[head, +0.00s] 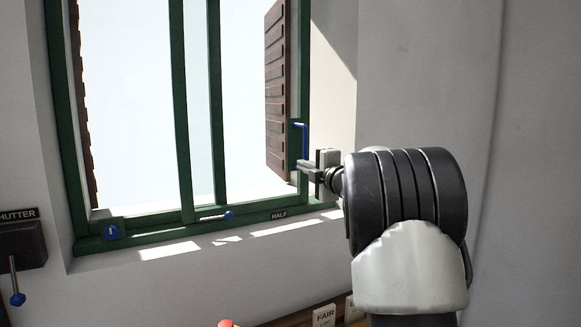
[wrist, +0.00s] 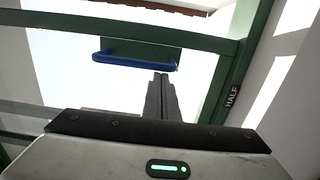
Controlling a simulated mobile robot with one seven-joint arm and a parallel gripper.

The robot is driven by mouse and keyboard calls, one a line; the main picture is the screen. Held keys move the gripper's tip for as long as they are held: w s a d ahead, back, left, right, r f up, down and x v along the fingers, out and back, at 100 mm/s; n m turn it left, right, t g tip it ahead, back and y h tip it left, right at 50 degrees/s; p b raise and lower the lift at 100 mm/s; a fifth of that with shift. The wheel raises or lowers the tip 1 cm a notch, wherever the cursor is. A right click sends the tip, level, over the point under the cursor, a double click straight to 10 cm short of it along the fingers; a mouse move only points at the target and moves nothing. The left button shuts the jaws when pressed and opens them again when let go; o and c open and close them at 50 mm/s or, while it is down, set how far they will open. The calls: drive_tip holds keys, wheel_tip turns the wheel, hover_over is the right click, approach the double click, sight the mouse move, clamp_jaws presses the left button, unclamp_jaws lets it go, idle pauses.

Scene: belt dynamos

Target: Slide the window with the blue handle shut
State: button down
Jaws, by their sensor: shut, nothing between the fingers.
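The window has a green frame (head: 77,247) with green upright bars. Its blue handle (head: 302,140) is an upright bar on a green plate at the right side, low down. In the wrist view the blue handle (wrist: 135,58) lies across the picture. My gripper (head: 303,164) is by the lower end of the handle. In the wrist view my gripper (wrist: 161,78) is shut and empty, its fingertips close to the handle's right end. I cannot tell whether they touch it. Bright sky shows between the bars; how far the window stands open is unclear.
A small blue-knobbed lever (head: 228,215) and a HALF label (head: 279,214) are on the bottom rail. A round blue knob (head: 112,232) is at bottom left. A SHUTTER lever box (head: 22,245) is on the left wall. A brown louvred shutter (head: 276,90) stands outside.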

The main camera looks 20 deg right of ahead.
drive_tip(key=w+d+p, duration=0.1)
drive_tip(key=d+p, duration=0.3)
drive_tip(key=d, duration=0.6)
drive_tip(key=shift+w+d, duration=0.3)
drive_tip(key=shift+w, duration=0.1)
drive_tip(key=shift+d+r, duration=0.1)
